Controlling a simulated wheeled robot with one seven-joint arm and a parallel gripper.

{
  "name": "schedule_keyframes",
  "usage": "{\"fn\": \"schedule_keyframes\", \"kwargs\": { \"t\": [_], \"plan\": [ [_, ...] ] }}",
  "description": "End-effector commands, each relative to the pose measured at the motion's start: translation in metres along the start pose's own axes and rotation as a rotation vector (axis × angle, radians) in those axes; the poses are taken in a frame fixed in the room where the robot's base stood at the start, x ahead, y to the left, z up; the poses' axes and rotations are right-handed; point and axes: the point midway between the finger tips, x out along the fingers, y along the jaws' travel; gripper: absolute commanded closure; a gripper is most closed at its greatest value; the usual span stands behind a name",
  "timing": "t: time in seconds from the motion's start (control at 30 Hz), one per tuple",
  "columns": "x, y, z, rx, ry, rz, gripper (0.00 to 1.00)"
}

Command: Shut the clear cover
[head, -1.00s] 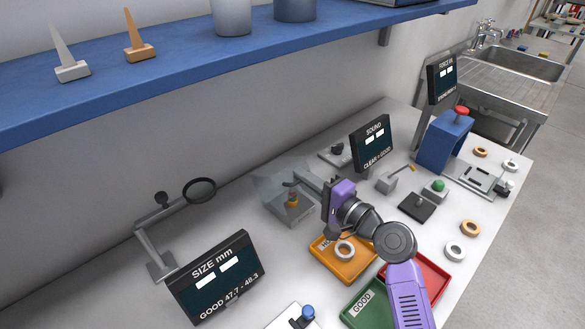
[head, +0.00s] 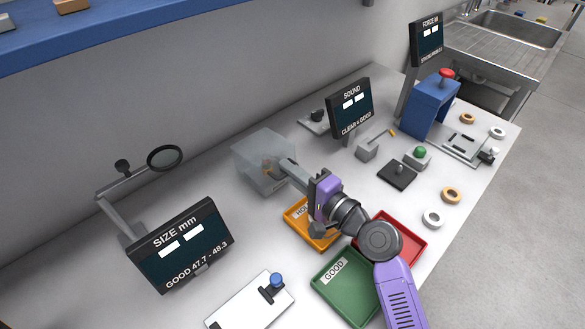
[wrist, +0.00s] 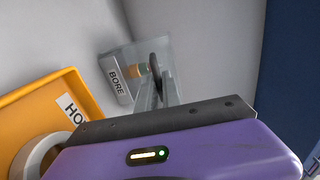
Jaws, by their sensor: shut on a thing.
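The clear cover (head: 258,150) stands as a see-through box over a small station at the back middle of the bench. It looks lowered, though I cannot tell whether its lower edge fully touches down. An orange-brown part shows dimly inside. My gripper (head: 284,167) is at the cover's front right side, its fingers shut on a dark piece that appears to be the cover's handle. In the wrist view, the fingers (wrist: 157,85) close around this dark piece, beside the clear cover (wrist: 122,52) and a label (wrist: 117,84) reading BORE.
An orange tray (head: 296,224) lies under my wrist, with a green tray (head: 345,290) and a red tray (head: 410,236) nearer. The SOUND display (head: 350,108) stands right of the cover. The SIZE display (head: 180,245) and a magnifier (head: 165,158) are left.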

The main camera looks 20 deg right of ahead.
Motion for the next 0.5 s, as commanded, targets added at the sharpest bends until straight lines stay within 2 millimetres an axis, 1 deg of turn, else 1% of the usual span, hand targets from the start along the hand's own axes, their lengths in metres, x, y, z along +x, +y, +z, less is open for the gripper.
{"fn": "schedule_keyframes", "kwargs": {
  "t": [0.03,0.2,0.23,0.27,0.5],
  "plan": [
    [0.0005,0.0032,0.0008,0.003,-0.002,0.005,1.0],
    [0.0006,0.003,0.0007,0.003,-0.002,0.005,1.0],
    [0.0006,0.003,0.0007,0.003,-0.002,0.005,0.89],
    [0.0006,0.0029,0.0007,0.003,-0.002,0.005,0.83],
    [0.0005,0.0014,0.0003,0.001,-0.001,0.003,0.82]
  ]
}}
